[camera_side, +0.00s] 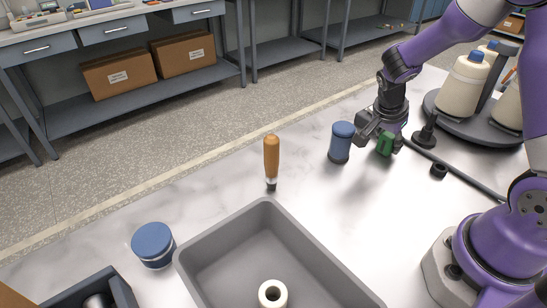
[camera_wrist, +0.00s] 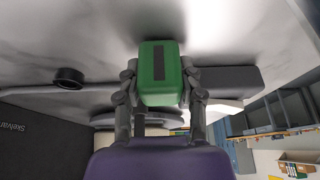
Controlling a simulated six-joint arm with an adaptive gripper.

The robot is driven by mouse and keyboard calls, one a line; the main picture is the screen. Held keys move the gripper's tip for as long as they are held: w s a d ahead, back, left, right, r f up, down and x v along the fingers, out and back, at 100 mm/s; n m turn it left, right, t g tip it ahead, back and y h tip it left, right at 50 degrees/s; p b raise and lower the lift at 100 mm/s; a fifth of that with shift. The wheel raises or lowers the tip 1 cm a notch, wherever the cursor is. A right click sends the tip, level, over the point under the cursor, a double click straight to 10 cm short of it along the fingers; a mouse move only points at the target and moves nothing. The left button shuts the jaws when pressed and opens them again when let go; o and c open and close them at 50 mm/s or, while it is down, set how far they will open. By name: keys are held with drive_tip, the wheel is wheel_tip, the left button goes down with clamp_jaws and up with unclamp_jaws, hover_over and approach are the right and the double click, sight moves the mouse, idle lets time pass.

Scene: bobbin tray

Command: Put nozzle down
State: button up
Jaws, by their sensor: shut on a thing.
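The nozzle (camera_side: 385,144) is a green, block-shaped piece with a dark slot in its face; it also fills the middle of the wrist view (camera_wrist: 160,80). My gripper (camera_side: 378,131) is shut on it, with one finger on each side in the wrist view (camera_wrist: 159,88). In the side view the nozzle appears low over the white table (camera_side: 345,222), at the right. Whether it touches the table is hard to tell.
A black ring (camera_side: 438,170) and a dark hose or rod (camera_side: 465,174) lie to the right. A cone carousel (camera_side: 461,121) is behind. An orange-handled tool (camera_side: 271,157) and grey tray (camera_side: 215,235) are left.

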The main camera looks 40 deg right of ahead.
drive_tip(key=shift+f, duration=0.1)
drive_tip(key=o, duration=1.1)
drive_tip(key=shift+o, duration=0.2)
drive_tip(key=v, duration=1.2)
drive_tip(key=s+a+r+n+t+y, duration=0.2)
drive_tip(key=a+n, duration=0.3)
drive_tip(key=n, duration=0.4)
drive_tip(key=s+a+r+n+t+y, duration=0.2)
drive_tip(key=s+a+n, duration=0.3)
drive_tip(key=n, duration=0.4)
drive_tip(key=shift+a+r+t+y, duration=0.3)
drive_tip(key=shift+a+r+t, duration=0.4)
drive_tip(key=shift+r, duration=0.15)
